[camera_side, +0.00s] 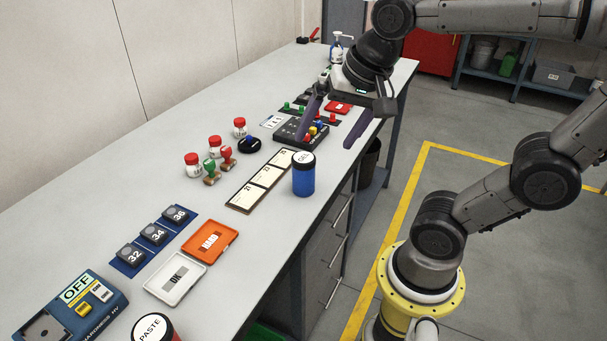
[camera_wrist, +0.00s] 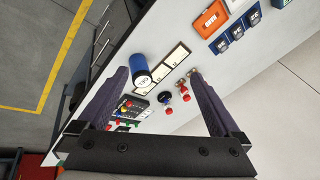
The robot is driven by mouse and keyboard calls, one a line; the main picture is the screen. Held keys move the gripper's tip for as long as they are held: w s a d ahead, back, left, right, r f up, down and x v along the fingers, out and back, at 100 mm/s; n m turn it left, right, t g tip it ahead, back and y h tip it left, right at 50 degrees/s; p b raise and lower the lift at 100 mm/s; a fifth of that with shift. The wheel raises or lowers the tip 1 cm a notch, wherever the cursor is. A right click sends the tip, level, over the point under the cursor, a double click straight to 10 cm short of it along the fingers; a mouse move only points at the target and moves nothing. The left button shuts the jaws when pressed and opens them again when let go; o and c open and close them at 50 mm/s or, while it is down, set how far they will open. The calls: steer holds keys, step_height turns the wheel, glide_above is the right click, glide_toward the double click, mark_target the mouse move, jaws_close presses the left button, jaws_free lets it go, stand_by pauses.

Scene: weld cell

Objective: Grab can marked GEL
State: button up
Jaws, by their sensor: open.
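A blue can (camera_side: 303,180) with a black rim and a white round lid label stands upright near the bench's front edge. Its small lettering appears to read GEL. It also shows in the wrist view (camera_wrist: 139,70), close to the left fingertip. My gripper (camera_side: 325,142) is open and empty, with its fingers pointing down above the bench, toward the far end from the can. In the wrist view my gripper (camera_wrist: 158,74) has its fingers wide apart. Another can (camera_side: 152,328), marked PASTE, is cut off at the bottom of the side view.
A long card tray (camera_side: 241,208) lies beside the blue can. Red-capped jars (camera_side: 193,164) and stamps (camera_side: 226,158) stand toward the wall. A dark box with coloured knobs (camera_side: 290,140) lies below my gripper. Orange (camera_side: 210,241) and white (camera_side: 175,281) trays lie nearer the camera.

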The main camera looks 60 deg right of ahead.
steer(key=w+d+f+m+g, duration=0.1)
steer(key=w+d+m+g, duration=0.15)
steer(key=w+m, duration=0.3)
steer(key=m+g, duration=0.2)
steer(key=m, duration=0.2)
glide_above(302, 158)
step_height(302, 158, down, 8)
steer(key=shift+w+f, duration=0.1)
steer(key=shift+f, duration=0.15)
steer(key=shift+m, duration=0.25)
step_height(302, 158, down, 8)
steer(key=shift+r, duration=0.2)
steer(key=shift+s+d+f, duration=0.1)
steer(key=shift+d+f, duration=0.05)
steer(key=shift+f, duration=1.35)
steer(key=shift+s+d+f, duration=0.1)
steer(key=shift+f, duration=1.35)
jaws_close()
